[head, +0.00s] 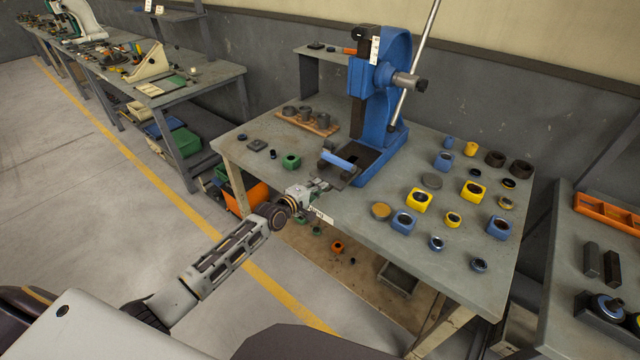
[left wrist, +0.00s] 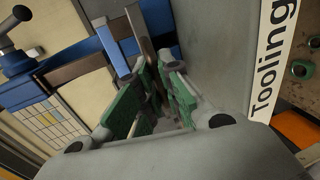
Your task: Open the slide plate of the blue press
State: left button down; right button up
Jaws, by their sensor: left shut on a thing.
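The blue press (head: 378,130) stands upright at the back of the grey workbench, its silver lever rising to the top of the head view. Its dark slide plate (head: 347,176) sticks out at the front of the base, with a blue bar handle (head: 338,161) across it. In the left wrist view the blue bar (left wrist: 113,50) is just beyond my fingers. My left gripper (head: 322,184) is at the bench's front edge, shut on the thin edge of the slide plate (left wrist: 140,35) between its green-padded fingers (left wrist: 158,85). The exact contact is partly hidden. My right gripper is not in view.
Floor in front of the bench is clear.

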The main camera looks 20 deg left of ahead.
pick_arm(q)
jog(key=shift+w+d+f, duration=0.1)
jog(key=shift+w, duration=0.05)
jog(key=c, duration=1.6)
grip_release()
jog(key=shift+o, duration=0.2)
jog(key=v, duration=1.2)
jog(key=shift+m, duration=0.3)
